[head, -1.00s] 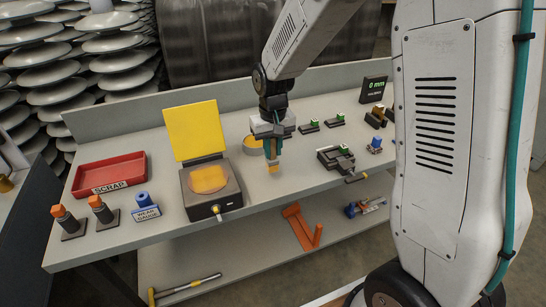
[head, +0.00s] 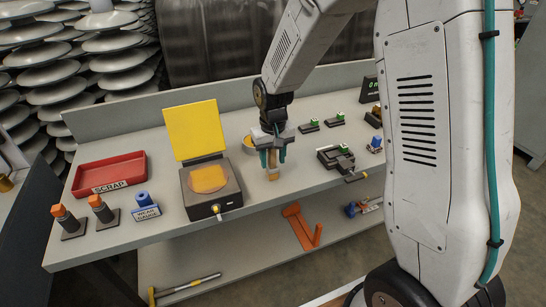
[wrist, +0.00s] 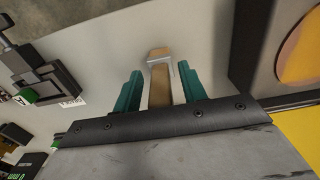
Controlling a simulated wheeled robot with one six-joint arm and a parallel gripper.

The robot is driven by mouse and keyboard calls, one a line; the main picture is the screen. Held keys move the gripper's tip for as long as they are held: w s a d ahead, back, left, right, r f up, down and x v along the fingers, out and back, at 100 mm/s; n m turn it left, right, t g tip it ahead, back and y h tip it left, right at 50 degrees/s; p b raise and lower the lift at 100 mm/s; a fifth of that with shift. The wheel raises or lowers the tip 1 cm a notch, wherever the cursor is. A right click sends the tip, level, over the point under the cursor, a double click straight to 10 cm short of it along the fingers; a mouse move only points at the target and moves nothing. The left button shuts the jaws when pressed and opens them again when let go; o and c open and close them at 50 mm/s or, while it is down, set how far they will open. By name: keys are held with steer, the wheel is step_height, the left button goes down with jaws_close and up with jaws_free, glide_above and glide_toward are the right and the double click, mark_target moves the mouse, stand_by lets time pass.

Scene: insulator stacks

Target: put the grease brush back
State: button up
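The grease brush (head: 273,174) has a tan handle, a pale metal band and a tan tip. It sits below my gripper (head: 273,162), near the front edge of the bench (head: 235,207). In the wrist view the brush (wrist: 160,84) lies between the two teal fingers of my gripper (wrist: 160,88), with a gap on each side. The gripper is open around it. Whether the tip touches the bench, I cannot tell. A round container with a yellow rim (head: 249,142) stands just behind and left of my gripper, partly hidden.
Left of my gripper is a dark box with a raised yellow lid (head: 195,130). A red scrap tray (head: 109,174) and a blue wear gauge (head: 145,207) stand farther left. A small clamp-like fixture (head: 335,158) is at the right. An orange tool (head: 302,227) lies on the lower shelf.

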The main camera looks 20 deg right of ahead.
mark_target(274, 169)
step_height(274, 169, up, 12)
steer(key=shift+r, duration=0.1)
steer(key=s+d+r, duration=0.1)
steer(key=s+r, duration=0.4)
steer(key=s, duration=0.3)
steer(key=s+d+r, duration=0.1)
steer(key=s+r, duration=0.3)
steer(key=s, duration=0.4)
steer(key=s+d+t, duration=0.1)
steer(key=s, duration=1.2)
steer(key=shift+s, duration=0.3)
